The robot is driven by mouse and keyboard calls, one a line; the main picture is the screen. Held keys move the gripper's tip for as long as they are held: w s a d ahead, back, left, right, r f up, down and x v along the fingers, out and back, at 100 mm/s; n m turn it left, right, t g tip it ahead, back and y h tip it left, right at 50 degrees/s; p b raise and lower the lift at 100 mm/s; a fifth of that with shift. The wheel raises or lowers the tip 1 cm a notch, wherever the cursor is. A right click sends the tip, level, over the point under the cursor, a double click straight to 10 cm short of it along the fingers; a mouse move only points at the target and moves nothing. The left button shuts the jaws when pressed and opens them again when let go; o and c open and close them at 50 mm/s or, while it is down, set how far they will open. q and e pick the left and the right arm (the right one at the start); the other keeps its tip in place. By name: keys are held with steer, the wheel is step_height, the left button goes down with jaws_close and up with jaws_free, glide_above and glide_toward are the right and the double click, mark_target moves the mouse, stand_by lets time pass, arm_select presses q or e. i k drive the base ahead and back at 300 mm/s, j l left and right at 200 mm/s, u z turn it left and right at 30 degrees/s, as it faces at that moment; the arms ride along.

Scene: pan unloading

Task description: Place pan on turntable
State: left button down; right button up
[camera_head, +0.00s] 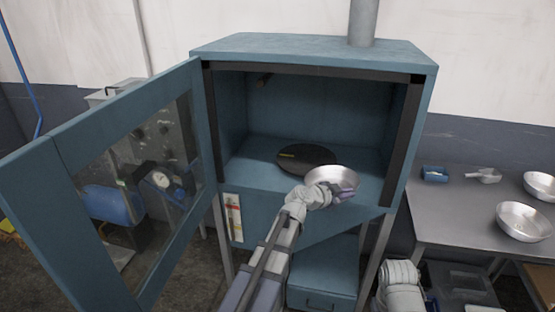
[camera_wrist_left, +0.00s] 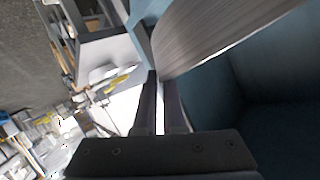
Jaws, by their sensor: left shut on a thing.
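A shiny metal pan (camera_head: 332,177) is at the front of the open blue cabinet, near the opening's lower edge. A dark round turntable (camera_head: 300,157) lies on the cabinet floor, just behind and left of the pan, and the pan overlaps part of it in the picture. My left gripper (camera_head: 343,191) is shut on the pan's near rim. In the left wrist view, the pan's curved wall (camera_wrist_left: 215,35) rises beyond the fingertips (camera_wrist_left: 161,80). The exact contact is hard to see. My right gripper is not visible.
The glass cabinet door (camera_head: 130,190) stands wide open at the left. The cabinet side walls flank the opening.

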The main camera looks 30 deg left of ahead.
mark_target(306, 158)
steer(key=i+l+u, duration=0.1)
steer(key=u, duration=0.15)
steer(key=i+l+u, duration=0.25)
steer(key=i+l, duration=0.2)
steer(key=i, duration=0.15)
steer(key=i+l, duration=0.2)
steer(key=i, duration=0.15)
